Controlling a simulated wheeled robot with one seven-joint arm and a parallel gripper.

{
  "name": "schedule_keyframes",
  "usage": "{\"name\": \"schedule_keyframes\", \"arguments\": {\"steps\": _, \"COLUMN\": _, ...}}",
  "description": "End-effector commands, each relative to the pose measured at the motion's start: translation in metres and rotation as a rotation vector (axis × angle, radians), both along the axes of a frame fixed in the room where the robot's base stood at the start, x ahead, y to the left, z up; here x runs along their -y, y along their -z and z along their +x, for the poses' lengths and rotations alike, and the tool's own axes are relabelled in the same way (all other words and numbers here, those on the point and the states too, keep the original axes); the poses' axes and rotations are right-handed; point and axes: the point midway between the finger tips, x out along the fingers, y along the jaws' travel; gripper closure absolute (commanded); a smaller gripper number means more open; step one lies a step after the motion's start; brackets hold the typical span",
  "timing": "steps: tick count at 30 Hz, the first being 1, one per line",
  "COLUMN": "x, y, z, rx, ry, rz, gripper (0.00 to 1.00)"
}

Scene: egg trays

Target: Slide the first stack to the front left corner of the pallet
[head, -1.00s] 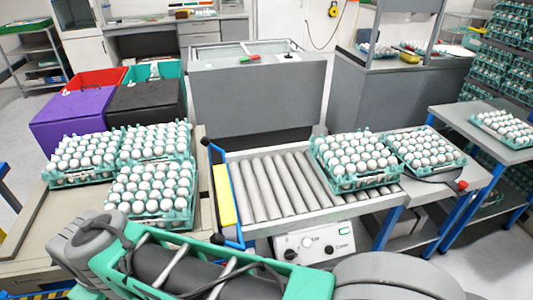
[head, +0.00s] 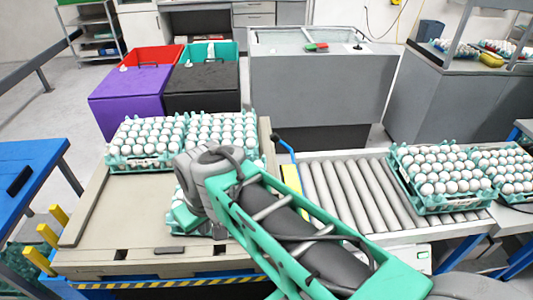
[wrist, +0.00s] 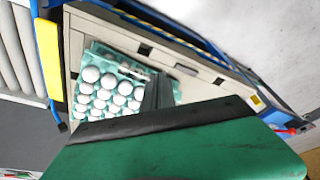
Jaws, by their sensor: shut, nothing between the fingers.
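The beige pallet (head: 110,205) bears three stacks of white eggs in teal trays. One stack (head: 145,142) stands at the back left and another (head: 220,130) at the back right. The third, front right stack (head: 176,198) is largely hidden behind my arm; which is the first stack is not marked. In the wrist view, an egg stack (wrist: 103,88) lies beyond my gripper (wrist: 158,92), whose dark tip overlaps the tray's edge. My gripper is shut and holds nothing; whether it touches the tray is unclear. The pallet (wrist: 195,85) also shows there.
The pallet's front left area is bare. A blue table (head: 30,165) and yellow posts (head: 48,235) stand left. A roller conveyor (head: 345,190) with egg trays (head: 440,180) lies right. Purple (head: 130,95) and black (head: 202,88) bins stand behind.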

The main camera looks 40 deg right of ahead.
Motion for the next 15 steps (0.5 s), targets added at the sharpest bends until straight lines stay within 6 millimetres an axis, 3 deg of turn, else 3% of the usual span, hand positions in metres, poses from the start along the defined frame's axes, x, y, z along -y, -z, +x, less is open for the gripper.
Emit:
{"name": "schedule_keyframes", "arguments": {"steps": 2, "x": 0.020, "y": -0.005, "z": 0.026, "rx": -0.026, "ry": -0.074, "rz": 0.001, "gripper": 1.00}}
{"name": "schedule_keyframes", "arguments": {"steps": 5, "x": 0.067, "y": -0.008, "z": 0.067, "rx": -0.056, "ry": -0.243, "rz": 0.010, "gripper": 1.00}}
{"name": "schedule_keyframes", "arguments": {"steps": 8, "x": 0.137, "y": 0.000, "z": 0.098, "rx": -0.058, "ry": -0.441, "rz": 0.024, "gripper": 1.00}}
{"name": "schedule_keyframes", "arguments": {"steps": 9, "x": 0.169, "y": 0.007, "z": 0.104, "rx": -0.051, "ry": -0.519, "rz": 0.030, "gripper": 1.00}}
{"name": "schedule_keyframes", "arguments": {"steps": 12, "x": 0.238, "y": 0.025, "z": 0.105, "rx": -0.023, "ry": -0.690, "rz": 0.035, "gripper": 1.00}}
{"name": "schedule_keyframes", "arguments": {"steps": 15, "x": 0.283, "y": 0.040, "z": 0.096, "rx": 0.005, "ry": -0.808, "rz": 0.031, "gripper": 1.00}}
